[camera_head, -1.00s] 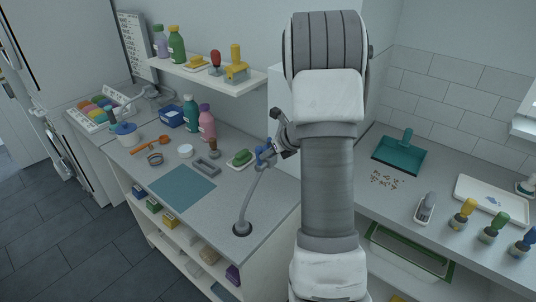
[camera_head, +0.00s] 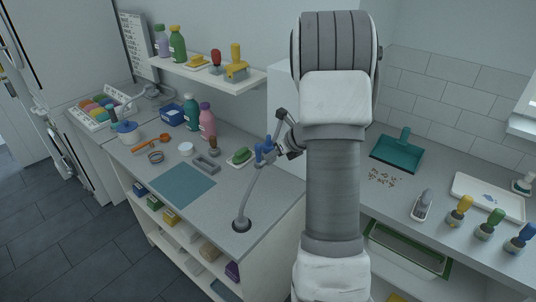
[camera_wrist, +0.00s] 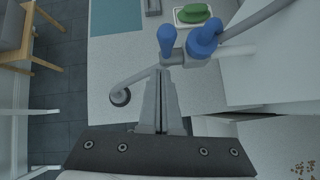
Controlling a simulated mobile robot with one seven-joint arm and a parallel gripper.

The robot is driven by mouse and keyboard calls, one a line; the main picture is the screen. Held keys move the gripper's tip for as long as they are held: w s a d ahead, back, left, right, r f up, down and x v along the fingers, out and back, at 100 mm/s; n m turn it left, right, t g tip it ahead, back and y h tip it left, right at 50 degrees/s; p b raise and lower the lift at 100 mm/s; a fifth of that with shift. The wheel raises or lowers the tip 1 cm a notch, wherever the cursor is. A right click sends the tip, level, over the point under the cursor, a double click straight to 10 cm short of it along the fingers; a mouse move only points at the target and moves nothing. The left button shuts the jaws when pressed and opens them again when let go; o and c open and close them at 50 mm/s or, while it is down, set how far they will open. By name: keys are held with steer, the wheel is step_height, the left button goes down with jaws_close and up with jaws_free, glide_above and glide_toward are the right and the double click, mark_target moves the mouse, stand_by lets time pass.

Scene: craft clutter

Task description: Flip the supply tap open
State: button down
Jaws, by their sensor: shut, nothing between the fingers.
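The supply tap (camera_head: 264,153) is blue and sits at the upper end of a grey pipe above the counter. In the wrist view its blue parts show as one rounded lever (camera_wrist: 167,40) and a thicker blue piece (camera_wrist: 203,40) beside it, on a grey body. I cannot tell which way the valve is set. My gripper (camera_wrist: 168,72) is shut and empty, its tips just below the lever and close to the grey body; whether they touch is unclear. In the head view my gripper (camera_head: 286,148) is right of the tap, partly hidden by my arm.
The pipe (camera_head: 249,196) runs down to a dark round grommet (camera_head: 242,225) in the counter. A green sponge (camera_head: 241,156) on a dish lies left of the tap. A blue-grey mat (camera_head: 183,184) and several tools and bottles are further left. A white cabinet wall stands behind the tap.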

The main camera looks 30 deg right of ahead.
steer(key=s+r, duration=0.3)
steer(key=r, duration=0.6)
steer(key=shift+s+d+r+p, duration=0.2)
steer(key=shift+d+p, duration=0.1)
steer(key=shift+d, duration=0.1)
steer(key=s+a+r+n+g, duration=0.1)
steer(key=s+a+r+n, duration=0.35)
steer(key=a+n, duration=0.4)
steer(key=s+a+r+n+g, duration=0.1)
steer(key=s+a+r+n, duration=0.3)
steer(key=a+n, duration=0.5)
steer(key=s+a+n+h+b, duration=0.1)
steer(key=s+a+n, duration=0.2)
steer(key=s+n, duration=0.5)
steer(key=s+a+n+h, duration=0.1)
steer(key=s+a+n, duration=0.3)
steer(key=s+n, duration=0.4)
steer(key=shift+s+a+f+n+b, duration=0.15)
steer(key=shift+s+f+n+b, duration=0.2)
steer(key=shift+n, duration=0.1)
